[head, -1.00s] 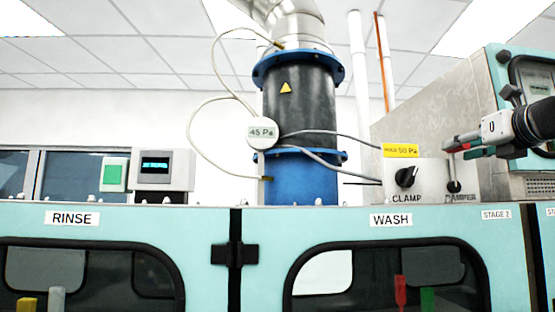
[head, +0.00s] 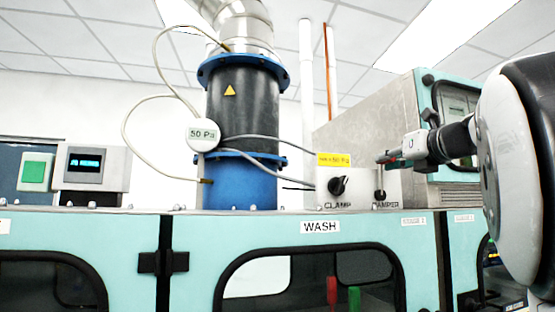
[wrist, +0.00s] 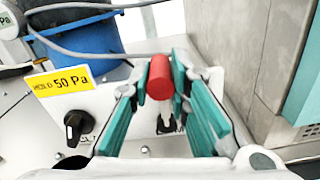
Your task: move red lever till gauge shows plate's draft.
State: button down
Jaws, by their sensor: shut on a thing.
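The round white gauge (head: 203,135) in front of the black and blue duct reads 50 Pa. The yellow plate (head: 334,160) reads 50 Pa, and in the wrist view the plate (wrist: 60,82) reads HOLD 50 Pa. The red lever (wrist: 160,77), a red knob on a thin stem above the DAMPER label, is between my gripper's teal-padded fingers (wrist: 164,92). In the head view my gripper (head: 390,158) reaches in from the right and is shut on the lever; it hides most of the red knob there.
The black CLAMP knob (head: 338,186) is just left of the lever, on the same white panel (wrist: 105,105). A grey metal cabinet wall (wrist: 225,45) rises close on the right. Grey hoses (head: 265,143) run from the gauge area to the panel.

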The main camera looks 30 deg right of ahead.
jog(key=shift+d, duration=0.1)
jog(key=c, duration=1.5)
grip_release()
jog(key=shift+s, duration=0.1)
jog(key=v, duration=1.1)
jog(key=shift+s, duration=0.4)
